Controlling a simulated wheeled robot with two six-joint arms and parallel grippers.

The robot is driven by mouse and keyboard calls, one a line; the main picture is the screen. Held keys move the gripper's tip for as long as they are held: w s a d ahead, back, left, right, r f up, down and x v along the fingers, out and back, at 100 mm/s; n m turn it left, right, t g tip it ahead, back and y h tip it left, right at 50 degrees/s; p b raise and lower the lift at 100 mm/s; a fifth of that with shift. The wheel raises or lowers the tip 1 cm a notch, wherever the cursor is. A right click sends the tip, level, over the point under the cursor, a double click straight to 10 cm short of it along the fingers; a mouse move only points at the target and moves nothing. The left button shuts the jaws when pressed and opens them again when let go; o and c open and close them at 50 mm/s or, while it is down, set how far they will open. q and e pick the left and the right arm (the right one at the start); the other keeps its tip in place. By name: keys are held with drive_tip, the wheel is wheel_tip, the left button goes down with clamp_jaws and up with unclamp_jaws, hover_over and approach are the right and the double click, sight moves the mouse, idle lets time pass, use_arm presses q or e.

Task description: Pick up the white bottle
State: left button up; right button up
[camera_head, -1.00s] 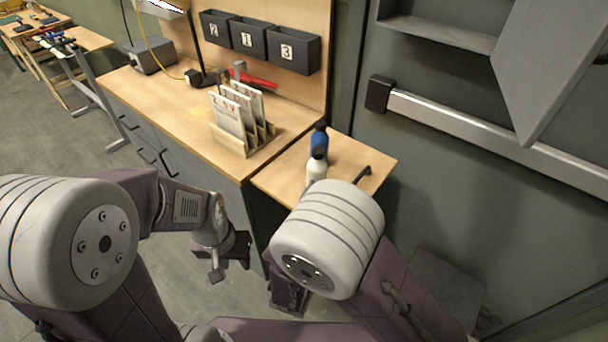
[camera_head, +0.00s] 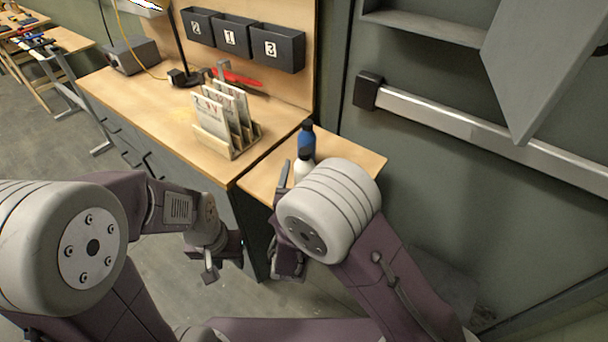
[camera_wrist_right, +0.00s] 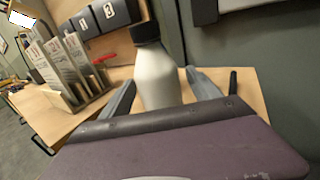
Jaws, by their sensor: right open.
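The white bottle (camera_head: 303,167) with a black cap stands upright on the wooden side table, its lower part hidden by my right arm. In the right wrist view the white bottle (camera_wrist_right: 158,80) stands in line with the gap between the two fingers. My right gripper (camera_wrist_right: 162,95) is open, with a finger on either side of the bottle; I cannot tell whether either finger touches it. In the head view one finger of my right gripper (camera_head: 283,175) shows just left of the bottle. My left gripper (camera_head: 225,262) hangs low in front of the bench, empty, its fingers apart.
A blue bottle (camera_head: 306,139) stands just behind the white one. A wooden rack with cards (camera_head: 228,138) is on the main bench (camera_head: 150,110) to the left. Numbered bins (camera_head: 233,37) hang above. A wall with a metal bar (camera_head: 450,114) is on the right.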

sight(305, 155)
drive_tip(key=shift+w+d+f, duration=0.1)
drive_tip(key=shift+w+d, duration=0.05)
drive_tip(key=shift+w, duration=0.9)
drive_tip(key=shift+s, duration=0.1)
drive_tip(key=c, duration=0.4)
clamp_jaws()
drive_tip(key=s+d+r+b, duration=0.2)
drive_tip(key=d+r+b, duration=0.2)
drive_tip(key=d+r, duration=0.7)
drive_tip(key=shift+s+d, duration=0.15)
drive_tip(key=shift+d, duration=0.05)
